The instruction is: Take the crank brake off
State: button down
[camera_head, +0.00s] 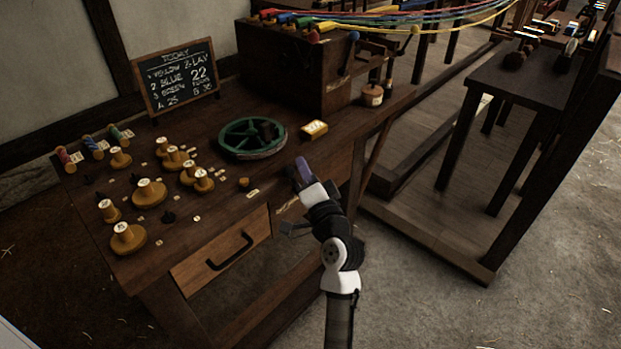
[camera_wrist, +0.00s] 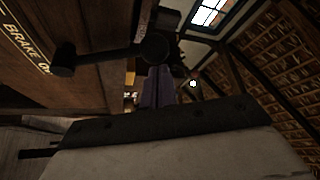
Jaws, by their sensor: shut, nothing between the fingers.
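A dark lever (camera_wrist: 108,57) with a round hub and a knobbed end shows close up in the wrist view. It lies roughly sideways, its knob to the left, near wood marked "BRAKE O…" (camera_wrist: 26,40); the rest of the lettering is cut off. My gripper (camera_wrist: 157,88) has purple fingers shut with nothing between them, just below the hub in that picture. I cannot tell if they touch it. In the head view my gripper (camera_head: 302,175) is at the bench's front edge, right of the drawer; the brake lever is not clear there.
A dark wooden box (camera_head: 295,72) with coloured ropes stands behind. A drawer (camera_head: 222,255) has a black handle. Floor is clear at lower right.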

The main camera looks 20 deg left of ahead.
jog(key=shift+s+a+f, duration=0.1)
jog(key=shift+s+a, duration=0.05)
jog(key=shift+s, duration=0.4)
dwell(0.4)
